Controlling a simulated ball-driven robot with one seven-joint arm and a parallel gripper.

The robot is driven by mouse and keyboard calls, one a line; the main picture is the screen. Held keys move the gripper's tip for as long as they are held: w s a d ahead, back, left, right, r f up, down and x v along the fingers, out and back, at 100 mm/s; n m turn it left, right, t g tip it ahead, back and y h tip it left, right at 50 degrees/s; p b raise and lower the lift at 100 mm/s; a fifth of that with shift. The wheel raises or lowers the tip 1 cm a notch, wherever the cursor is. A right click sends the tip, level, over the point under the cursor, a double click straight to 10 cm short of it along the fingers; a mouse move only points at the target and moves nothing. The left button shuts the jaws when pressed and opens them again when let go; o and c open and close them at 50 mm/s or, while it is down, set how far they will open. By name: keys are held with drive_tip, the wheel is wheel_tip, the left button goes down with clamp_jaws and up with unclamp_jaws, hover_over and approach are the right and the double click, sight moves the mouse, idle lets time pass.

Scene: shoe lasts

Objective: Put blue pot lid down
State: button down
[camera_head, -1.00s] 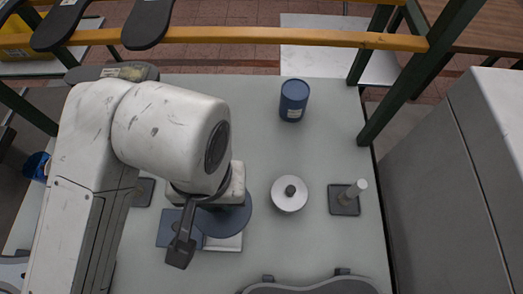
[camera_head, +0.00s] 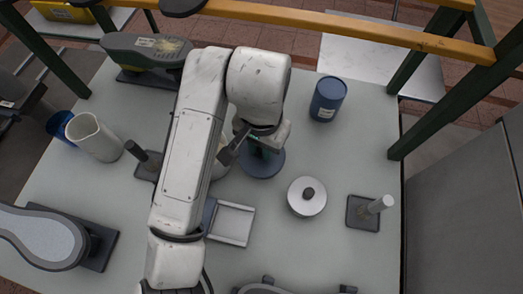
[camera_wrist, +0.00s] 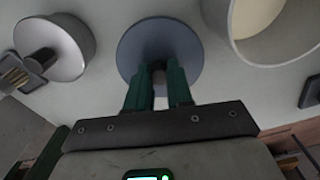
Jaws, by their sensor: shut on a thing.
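The blue pot lid (camera_head: 262,164) is a flat blue-grey disc to the right of my arm, near the middle of the table. In the wrist view, the lid (camera_wrist: 136,42) lies flat toward the camera, and its small knob is between my green fingers. My gripper (camera_wrist: 159,76) is shut on that knob. In the head view, my gripper (camera_head: 256,143) is partly hidden by my arm. I cannot tell whether the lid touches the table.
A silver lidded pot (camera_head: 306,204) stands right of the lid, and a pale open pot (camera_head: 220,162) sits to its left, partly hidden. A blue canister (camera_head: 327,99) is behind. A square tray (camera_head: 232,223) lies in front. A small stand (camera_head: 363,213) is at right. Grey tabletop shows between them.

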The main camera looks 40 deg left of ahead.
sight(261, 152)
drive_tip(key=shift+w+a+f, duration=0.3)
drive_tip(key=shift+f, duration=1.8)
drive_tip(key=shift+f, duration=0.15)
drive_tip(key=c, duration=1)
unclamp_jaws()
wheel_tip(261, 152, up, 12)
drive_tip(key=shift+r+p, duration=0.2)
drive_tip(key=shift+p, duration=0.85)
drive_tip(key=shift+w, duration=0.1)
